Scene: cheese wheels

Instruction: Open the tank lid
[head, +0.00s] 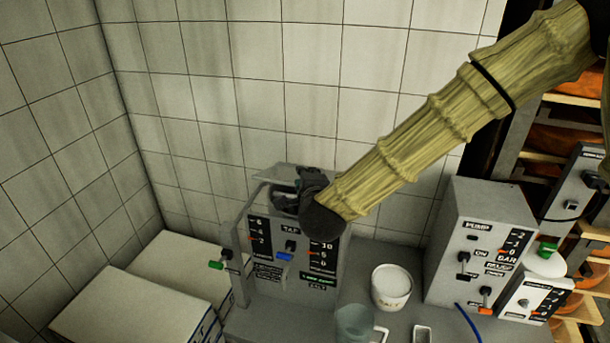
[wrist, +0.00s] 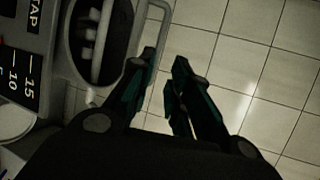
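The tank (head: 257,272) is a grey box with a "TAP" label and number scales on its front. A pale flat plate, which looks like its lid (head: 277,172), shows at its top, partly hidden behind my gripper (head: 308,190). The wrist view shows a dark oval opening (wrist: 108,45) with pale bars in it and a thin grey handle-like bar (wrist: 166,12) beside it. My gripper (wrist: 165,58) has a narrow gap between its fingertips. The bar runs down behind or beside the left finger; I cannot tell whether they touch. Nothing is clearly held.
A white bucket (head: 391,286) and a clear beaker (head: 354,323) stand on the counter right of the tank. A grey pump box (head: 480,250) stands farther right. White boxes (head: 140,305) lie at the left. A tiled wall (head: 300,80) is close behind.

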